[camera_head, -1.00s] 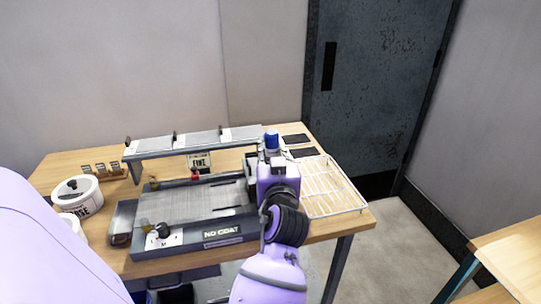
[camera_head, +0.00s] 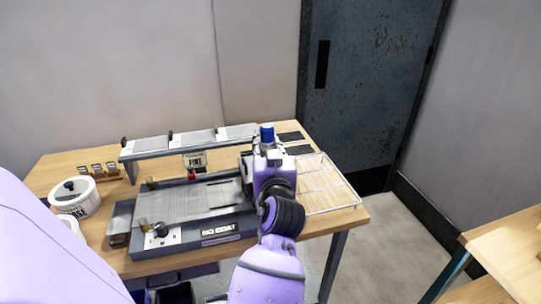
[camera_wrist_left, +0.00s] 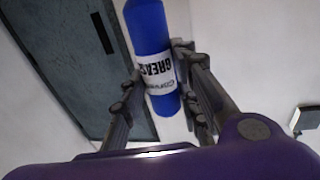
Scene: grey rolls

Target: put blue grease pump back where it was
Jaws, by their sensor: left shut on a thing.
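The blue grease pump (camera_head: 267,129) is a small blue cylinder with a white label. My left gripper (camera_head: 266,153) is shut on it, at the right end of the grey machine marked "NO COAT" (camera_head: 180,206). In the head view only the pump's upper part shows above the gripper. In the left wrist view the pump (camera_wrist_left: 149,32) sits between the two fingers of the left gripper (camera_wrist_left: 156,78), a little tilted, its label partly readable. I cannot tell in the head view whether its base touches anything. My right gripper is not in view.
A raised grey shelf (camera_head: 190,142) stands behind the machine. A white wire rack (camera_head: 325,184) lies at the table's right end, with dark flat pads (camera_head: 290,137) behind it. White tubs (camera_head: 76,197) stand at the left. A second wooden table (camera_head: 510,240) is at the right.

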